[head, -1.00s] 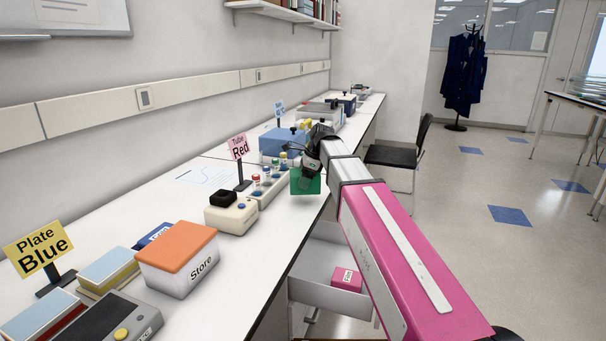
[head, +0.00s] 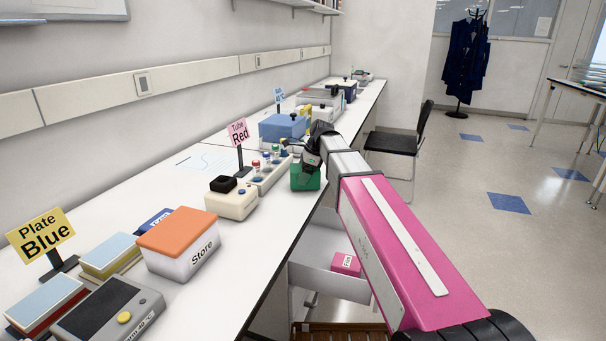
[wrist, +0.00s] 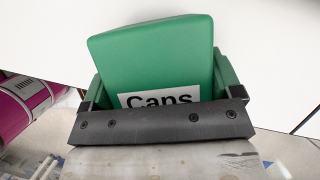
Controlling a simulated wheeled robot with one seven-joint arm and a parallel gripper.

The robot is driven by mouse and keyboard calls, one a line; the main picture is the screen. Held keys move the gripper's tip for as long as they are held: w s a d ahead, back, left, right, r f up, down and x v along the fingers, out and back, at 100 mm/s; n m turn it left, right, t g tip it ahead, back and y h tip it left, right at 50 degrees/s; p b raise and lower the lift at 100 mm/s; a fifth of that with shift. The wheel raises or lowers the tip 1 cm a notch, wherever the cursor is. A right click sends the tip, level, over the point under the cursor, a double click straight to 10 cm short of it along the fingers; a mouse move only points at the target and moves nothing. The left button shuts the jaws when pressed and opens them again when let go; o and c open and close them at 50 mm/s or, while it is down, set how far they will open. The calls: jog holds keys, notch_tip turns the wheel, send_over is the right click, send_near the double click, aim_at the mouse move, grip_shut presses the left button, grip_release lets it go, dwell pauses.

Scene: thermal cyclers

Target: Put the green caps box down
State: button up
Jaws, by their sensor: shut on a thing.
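The green caps box (head: 306,178) is at the right front edge of the white bench, beside the tube rack. In the wrist view the green caps box (wrist: 155,60) fills the space between the fingers, with its "Caps" label partly hidden by the dark gripper bar. My gripper (wrist: 163,105) is shut on the box. In the head view my gripper (head: 312,160) is at the box's top and partly hides it. Whether the box's underside touches the bench cannot be told.
A tube rack (head: 268,174) and a cream device (head: 231,201) stand left of the box. A blue device (head: 283,128) stands behind. An open drawer (head: 325,282) with a pink box (head: 346,263) is below the bench edge. The orange-lidded Store box (head: 178,243) is nearer.

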jog(key=shift+f, duration=0.45)
jog(key=o, duration=0.8)
jog(key=v, duration=1)
jog(key=shift+r, duration=0.1)
jog(key=shift+d+r, duration=0.1)
jog(key=shift+r, duration=0.15)
